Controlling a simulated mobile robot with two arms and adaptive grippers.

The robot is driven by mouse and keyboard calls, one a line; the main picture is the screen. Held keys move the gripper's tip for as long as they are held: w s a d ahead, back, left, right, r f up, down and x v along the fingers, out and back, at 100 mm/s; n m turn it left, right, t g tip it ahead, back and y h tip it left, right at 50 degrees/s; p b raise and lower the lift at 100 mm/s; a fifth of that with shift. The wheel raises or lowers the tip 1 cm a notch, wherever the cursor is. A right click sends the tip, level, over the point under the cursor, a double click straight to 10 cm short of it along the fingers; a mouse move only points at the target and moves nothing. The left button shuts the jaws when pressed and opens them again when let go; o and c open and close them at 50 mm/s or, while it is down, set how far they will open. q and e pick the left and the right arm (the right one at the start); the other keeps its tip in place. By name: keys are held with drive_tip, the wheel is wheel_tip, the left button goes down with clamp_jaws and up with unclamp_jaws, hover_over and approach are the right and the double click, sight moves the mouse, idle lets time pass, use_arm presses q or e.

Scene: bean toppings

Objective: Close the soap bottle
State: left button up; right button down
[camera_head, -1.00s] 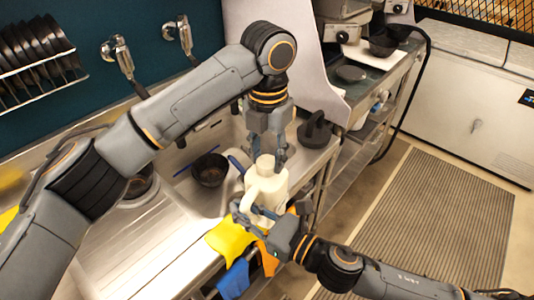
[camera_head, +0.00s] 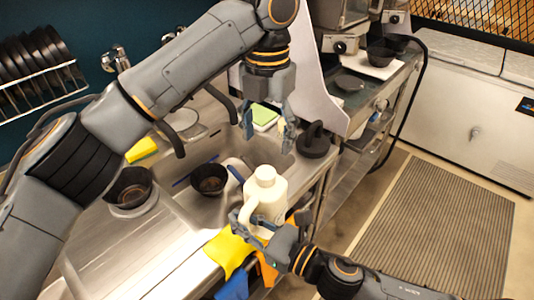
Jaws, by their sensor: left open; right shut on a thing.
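The cream soap bottle (camera_head: 268,200) stands upright near the front edge of the sink counter, with its white cap (camera_head: 266,174) on top. My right gripper (camera_head: 247,222) is shut on the bottle's lower left side, around the handle area. My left gripper (camera_head: 268,138) is open and empty, pointing down above and behind the bottle, clear of the cap. The cap appears seated on the neck; I cannot tell how tightly.
A black bowl (camera_head: 209,178) sits in the sink behind the bottle. A dark lidded pot (camera_head: 314,140) stands to the right. Yellow (camera_head: 229,248) and blue (camera_head: 233,283) cloths hang over the counter's front edge. The striped floor mat (camera_head: 440,220) is clear.

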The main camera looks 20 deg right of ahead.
use_arm(q)
drive_tip(key=shift+r, duration=2)
